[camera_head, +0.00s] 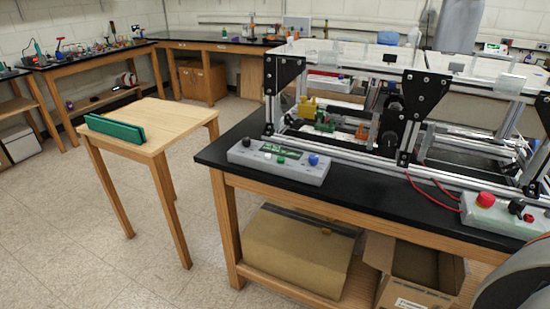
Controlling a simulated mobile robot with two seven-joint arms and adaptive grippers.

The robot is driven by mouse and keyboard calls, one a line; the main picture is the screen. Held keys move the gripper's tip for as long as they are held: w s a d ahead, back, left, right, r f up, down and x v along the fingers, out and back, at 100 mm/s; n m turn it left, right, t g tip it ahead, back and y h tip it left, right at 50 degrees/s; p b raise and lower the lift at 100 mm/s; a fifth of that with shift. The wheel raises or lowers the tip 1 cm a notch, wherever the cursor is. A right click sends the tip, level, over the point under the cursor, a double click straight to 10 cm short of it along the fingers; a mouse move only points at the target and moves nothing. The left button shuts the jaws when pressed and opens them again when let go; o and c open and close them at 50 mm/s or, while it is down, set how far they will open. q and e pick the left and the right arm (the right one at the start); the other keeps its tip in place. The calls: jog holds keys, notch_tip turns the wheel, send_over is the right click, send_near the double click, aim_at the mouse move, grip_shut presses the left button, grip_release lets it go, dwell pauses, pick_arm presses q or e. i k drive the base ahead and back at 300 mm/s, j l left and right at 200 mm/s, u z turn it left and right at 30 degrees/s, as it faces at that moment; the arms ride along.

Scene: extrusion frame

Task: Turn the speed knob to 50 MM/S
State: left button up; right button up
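A grey control box (233,154) lies on the black-topped bench, in front of the extrusion frame. It carries a black knob (246,142) at its left end, a small green display (285,150), a green button (280,160) and a blue knob or button (313,160) at its right end. A second grey control box (484,217) at the right has a red button (486,199) and a black knob (516,206). Labels and knob settings are too small to read, so I cannot tell which is the speed knob. Neither gripper is in view.
The extrusion frame (345,145) stands along the back of the bench (370,200). Red wires (433,188) run near the right box. A small wooden table (175,118) with a green object (115,128) stands left. Cardboard boxes (295,250) sit under the bench. Floor at front left is clear.

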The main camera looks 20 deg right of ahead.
aim_at(246, 142)
jog(key=i+j, duration=0.85)
jog(key=j, duration=0.2)
jog(key=i+j+z, duration=0.1)
jog(key=z, duration=0.3)
jog(key=j+z, duration=0.1)
jog(key=z, duration=0.3)
jog(key=i+j+z, duration=0.1)
jog(key=z, duration=0.3)
